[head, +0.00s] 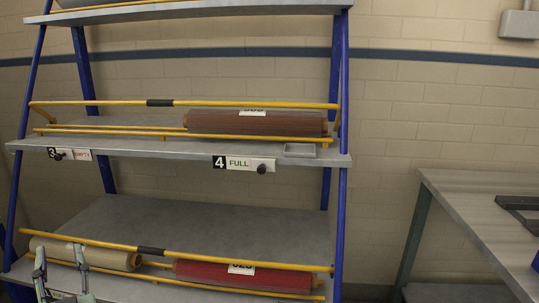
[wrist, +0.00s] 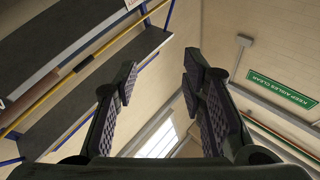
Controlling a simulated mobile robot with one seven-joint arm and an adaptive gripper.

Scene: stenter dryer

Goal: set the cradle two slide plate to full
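No plate numbered 2 can be read in either view. The lower shelf (head: 205,218) holds a beige roll (head: 108,256) at left and a dark red roll (head: 245,276) at right. Its front edge is mostly cut off by the bottom of the head view. My gripper (head: 60,264) is at the bottom left of the head view, in front of the beige roll. In the wrist view my gripper (wrist: 160,82) has its two fingers spread apart, with nothing between them.
The middle shelf carries slide plate 3 (head: 83,155), reading empty, and slide plate 4 (head: 238,163), reading full, each with a black knob. A brown roll (head: 255,123) lies behind yellow rails. A grey table (head: 465,205) stands at right. The floor is hardly visible.

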